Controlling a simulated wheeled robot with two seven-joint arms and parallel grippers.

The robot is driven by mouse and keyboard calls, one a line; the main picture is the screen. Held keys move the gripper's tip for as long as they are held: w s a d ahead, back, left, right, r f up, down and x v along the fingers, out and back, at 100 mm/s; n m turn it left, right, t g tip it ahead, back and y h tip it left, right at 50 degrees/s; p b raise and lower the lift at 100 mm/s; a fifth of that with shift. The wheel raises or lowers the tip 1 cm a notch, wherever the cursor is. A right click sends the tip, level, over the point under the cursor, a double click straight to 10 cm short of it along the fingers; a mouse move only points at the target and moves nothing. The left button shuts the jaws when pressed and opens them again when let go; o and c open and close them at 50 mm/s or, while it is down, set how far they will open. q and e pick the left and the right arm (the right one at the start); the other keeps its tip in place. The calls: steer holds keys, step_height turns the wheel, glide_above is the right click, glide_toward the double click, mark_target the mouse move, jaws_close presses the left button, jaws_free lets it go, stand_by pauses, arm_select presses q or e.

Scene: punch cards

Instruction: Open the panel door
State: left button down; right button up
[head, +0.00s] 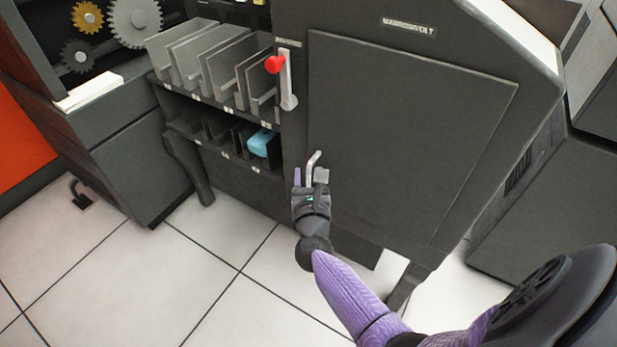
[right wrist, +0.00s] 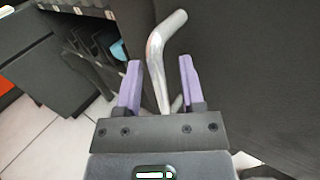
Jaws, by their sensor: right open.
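The panel door (head: 410,130) is a large dark grey panel on the front of the machine, and it looks shut. A silver bent handle (head: 312,165) stands at its lower left edge. My right gripper (head: 310,176) is at the handle, with its fingers on either side of it. In the right wrist view the handle (right wrist: 158,60) rises between the two purple fingertips (right wrist: 160,75), with a gap visible on both sides. The right gripper is open. My left gripper is in neither view.
A lever with a red knob (head: 275,64) is mounted above the handle, left of the door. Slotted card racks (head: 215,65) and a blue item (head: 262,143) on the lower shelf are to the left. Tiled floor (head: 215,255) is clear in front.

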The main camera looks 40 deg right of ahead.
jaws_close()
stand_by(1.0)
stand_by(0.4)
